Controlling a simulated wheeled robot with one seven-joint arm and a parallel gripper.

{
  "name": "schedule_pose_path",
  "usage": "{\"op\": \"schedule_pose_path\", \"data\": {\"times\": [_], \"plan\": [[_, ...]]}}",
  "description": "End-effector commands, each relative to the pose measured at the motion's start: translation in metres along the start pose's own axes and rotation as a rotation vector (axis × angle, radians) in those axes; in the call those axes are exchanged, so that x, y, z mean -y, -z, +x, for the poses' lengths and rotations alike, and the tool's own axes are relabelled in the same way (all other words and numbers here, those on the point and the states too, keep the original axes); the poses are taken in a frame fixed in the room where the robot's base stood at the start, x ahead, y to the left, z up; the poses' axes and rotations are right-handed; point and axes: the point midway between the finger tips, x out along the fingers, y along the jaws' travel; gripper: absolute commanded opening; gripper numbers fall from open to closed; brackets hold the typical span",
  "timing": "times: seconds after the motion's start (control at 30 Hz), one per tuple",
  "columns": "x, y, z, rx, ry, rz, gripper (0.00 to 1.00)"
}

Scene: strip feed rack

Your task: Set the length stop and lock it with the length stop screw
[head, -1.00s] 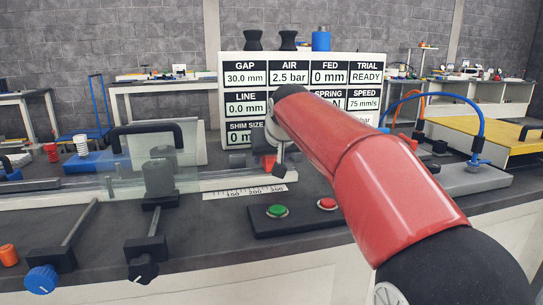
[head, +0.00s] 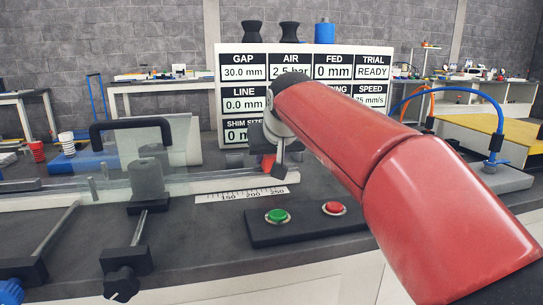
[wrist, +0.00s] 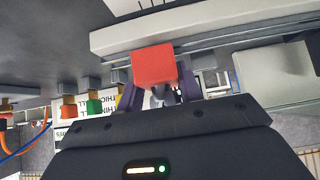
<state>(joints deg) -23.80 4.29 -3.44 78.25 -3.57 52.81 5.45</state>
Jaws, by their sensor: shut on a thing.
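A red block (wrist: 155,65), apparently the length stop, sits between the fingers of my gripper (wrist: 160,92) in the wrist view. The gripper is shut on it, beside a pale rail (wrist: 200,27). In the head view my gripper (head: 279,169) is at the right end of the rail, just above the end of the printed length scale (head: 240,194). Part of the red block (head: 267,162) shows beside it; the rest is hidden. I cannot tell which part is the length stop screw.
A green button (head: 277,215) and a red button (head: 334,208) sit on a dark base in front. The display board (head: 232,100) stands behind my arm. A black knob (head: 121,284) and a blue knob (head: 12,292) are at the front left. Clear guard panels (head: 120,170) cover the left.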

Motion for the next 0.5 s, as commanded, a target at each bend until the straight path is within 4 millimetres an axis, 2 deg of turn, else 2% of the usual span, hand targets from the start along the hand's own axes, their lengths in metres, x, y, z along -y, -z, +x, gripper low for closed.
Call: {"op": "schedule_pose_path", "data": {"times": [0.13,0.17,0.3,0.5], "plan": [[-0.0001,0.0029,0.0001,-0.009,0.000,0.000,0.00],[-0.0001,0.0030,0.0001,-0.009,0.000,0.000,0.40],[-0.0002,0.0025,0.0002,-0.007,0.000,-0.001,0.58],[-0.0003,0.0019,0.0003,-0.005,0.000,-0.001,0.58]]}}
